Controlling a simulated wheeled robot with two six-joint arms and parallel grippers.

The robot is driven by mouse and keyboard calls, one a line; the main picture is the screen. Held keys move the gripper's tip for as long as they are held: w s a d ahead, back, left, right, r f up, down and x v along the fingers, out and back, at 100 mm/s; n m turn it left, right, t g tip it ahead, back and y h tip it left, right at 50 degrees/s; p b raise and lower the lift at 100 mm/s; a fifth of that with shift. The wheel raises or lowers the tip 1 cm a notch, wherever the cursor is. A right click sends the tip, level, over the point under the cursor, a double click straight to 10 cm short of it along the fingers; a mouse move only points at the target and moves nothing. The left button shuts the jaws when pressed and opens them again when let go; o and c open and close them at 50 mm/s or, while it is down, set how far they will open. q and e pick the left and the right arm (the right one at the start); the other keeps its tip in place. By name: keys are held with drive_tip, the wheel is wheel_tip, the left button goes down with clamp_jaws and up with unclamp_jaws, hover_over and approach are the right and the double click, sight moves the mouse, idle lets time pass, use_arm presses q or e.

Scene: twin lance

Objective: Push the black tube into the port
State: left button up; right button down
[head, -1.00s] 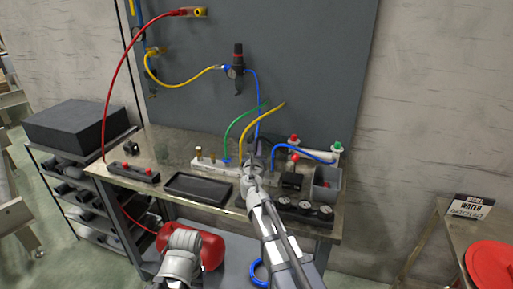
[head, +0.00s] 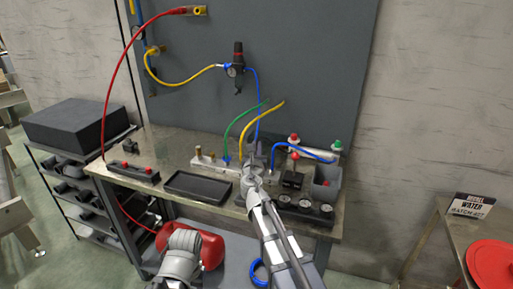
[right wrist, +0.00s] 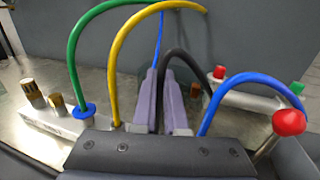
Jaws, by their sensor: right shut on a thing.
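The black tube (right wrist: 185,60) arcs to the right from between my right gripper's fingers in the right wrist view. My right gripper (head: 253,154) is over the back of the workbench, beside the pale manifold block (head: 207,164); its fingers (right wrist: 163,100) are shut on the tube. The manifold also shows in the right wrist view (right wrist: 45,122), with brass fittings, a green tube (right wrist: 75,55) with a blue collar, and a yellow tube (right wrist: 113,70). The tube's tip and the port at it are hidden by the fingers and gripper body. My left gripper is not in view.
A blue tube (right wrist: 240,80) curves close to the right of the fingers. A red-knobbed lever (right wrist: 289,122) stands further right. A black tray (head: 198,187) and a row of gauges (head: 303,207) lie on the bench (head: 160,150). The grey panel (head: 310,60) rises behind.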

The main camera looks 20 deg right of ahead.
drive_tip(key=shift+f+b, duration=0.9)
drive_tip(key=shift+f, duration=0.1)
drive_tip(key=shift+r+p, duration=0.25)
drive_tip(key=shift+p, duration=0.05)
drive_tip(key=shift+r+p, duration=0.75)
drive_tip(key=shift+r, duration=0.05)
drive_tip(key=shift+f+b, duration=1)
idle(0.6)
drive_tip(key=c, duration=0.9)
unclamp_jaws()
drive_tip(key=shift+s, duration=0.15)
drive_tip(key=v, duration=0.7)
drive_tip(key=shift+s+a, duration=0.1)
drive_tip(key=shift+s, duration=0.15)
